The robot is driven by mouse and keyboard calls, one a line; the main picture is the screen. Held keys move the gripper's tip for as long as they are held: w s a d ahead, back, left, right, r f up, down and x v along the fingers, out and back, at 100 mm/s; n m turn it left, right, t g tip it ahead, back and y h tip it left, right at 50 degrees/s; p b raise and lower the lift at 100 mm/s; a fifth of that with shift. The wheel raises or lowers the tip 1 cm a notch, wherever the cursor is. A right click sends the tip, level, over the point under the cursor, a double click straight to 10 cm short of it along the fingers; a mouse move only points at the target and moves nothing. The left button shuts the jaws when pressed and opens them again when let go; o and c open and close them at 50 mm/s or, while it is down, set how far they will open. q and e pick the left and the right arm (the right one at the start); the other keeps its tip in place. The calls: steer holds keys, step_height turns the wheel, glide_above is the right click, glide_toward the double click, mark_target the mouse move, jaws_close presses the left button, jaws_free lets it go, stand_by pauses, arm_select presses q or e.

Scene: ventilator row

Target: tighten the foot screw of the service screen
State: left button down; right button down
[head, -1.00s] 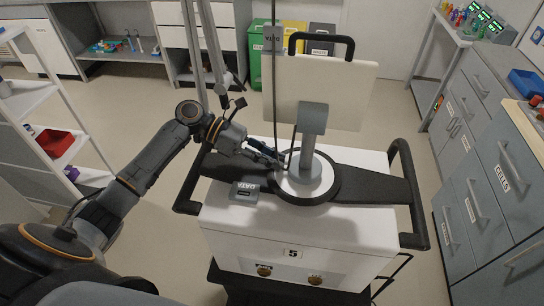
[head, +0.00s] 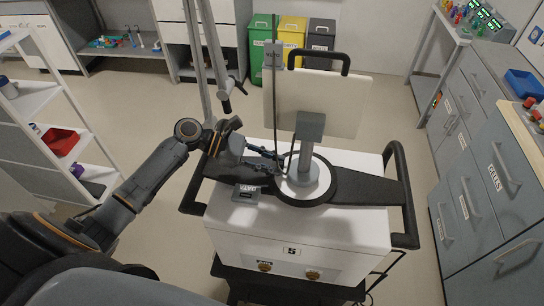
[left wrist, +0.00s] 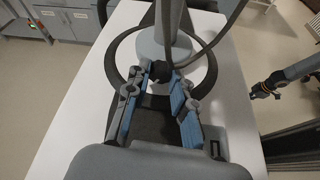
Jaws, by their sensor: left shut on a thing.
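The service screen (head: 345,105) stands on a white cart with its pale back panel towards me. Its grey post (head: 308,145) rises from a round grey foot (head: 315,185) on a dark disc. The foot screw shows in the left wrist view as a small dark knob (left wrist: 160,70) at the near side of the foot, below the post. My left gripper (head: 280,164) reaches in from the left, low beside the foot. In the left wrist view its blue-padded fingers (left wrist: 163,85) are shut on the knob, partly hiding it.
The white cart (head: 345,230) has black handles (head: 400,190) on both sides. A small labelled grey box (head: 246,193) lies near the foot. A dark cable runs down in front of the screen. A jointed pole (head: 205,70) hangs behind my wrist. Drawer cabinets (head: 480,200) stand right.

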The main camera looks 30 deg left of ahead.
arm_select(q)
steer(key=shift+m+t, duration=0.4)
steer(key=shift+m, duration=0.1)
stand_by(0.3)
steer(key=c, duration=1.1)
jaws_free()
steer(key=v, duration=1.2)
steer(key=shift+s+d, duration=0.1)
steer(key=shift+s, duration=0.05)
